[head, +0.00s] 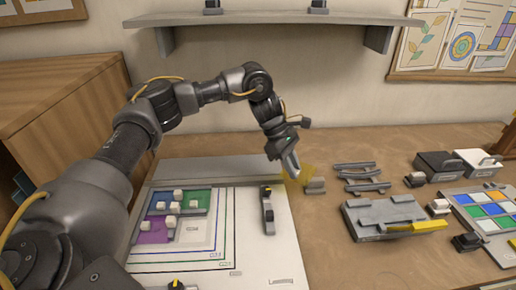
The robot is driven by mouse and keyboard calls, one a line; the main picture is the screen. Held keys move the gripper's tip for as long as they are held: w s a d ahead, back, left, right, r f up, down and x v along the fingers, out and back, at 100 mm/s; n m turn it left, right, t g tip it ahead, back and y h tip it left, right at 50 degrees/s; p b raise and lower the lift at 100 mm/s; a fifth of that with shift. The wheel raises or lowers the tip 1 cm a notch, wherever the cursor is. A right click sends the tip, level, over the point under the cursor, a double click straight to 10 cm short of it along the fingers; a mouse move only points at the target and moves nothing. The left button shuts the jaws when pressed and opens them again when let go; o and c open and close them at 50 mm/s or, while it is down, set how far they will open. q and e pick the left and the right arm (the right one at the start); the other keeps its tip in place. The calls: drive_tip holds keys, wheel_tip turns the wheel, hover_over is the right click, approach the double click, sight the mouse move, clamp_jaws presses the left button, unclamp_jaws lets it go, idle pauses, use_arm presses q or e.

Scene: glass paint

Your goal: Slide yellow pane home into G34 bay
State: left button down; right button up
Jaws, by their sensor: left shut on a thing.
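Labels there are too small to read surely.
A dark clamp-like piece (267,212) stands on the board right of the bay. Grey bars (362,178), a grey block with a yellow strip (385,218), dark boxes (447,163) and a coloured tile grid (490,212) occupy the table's right. A shelf (270,20) overhangs the back.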

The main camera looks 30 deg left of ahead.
use_arm(q)
drive_tip(key=s+d+f+m+g, duration=0.1)
drive_tip(key=s+d+m+g, duration=0.1)
drive_tip(key=s+d+m, duration=0.2)
drive_tip(key=s+d+f+m+g+y, duration=0.1)
drive_tip(key=s+d+m, duration=0.3)
drive_tip(key=s+d, duration=0.6)
drive_tip(key=shift+s+d+f+g, duration=0.2)
drive_tip(key=shift+d+f+g, duration=0.3)
drive_tip(key=shift+d+f, duration=0.35)
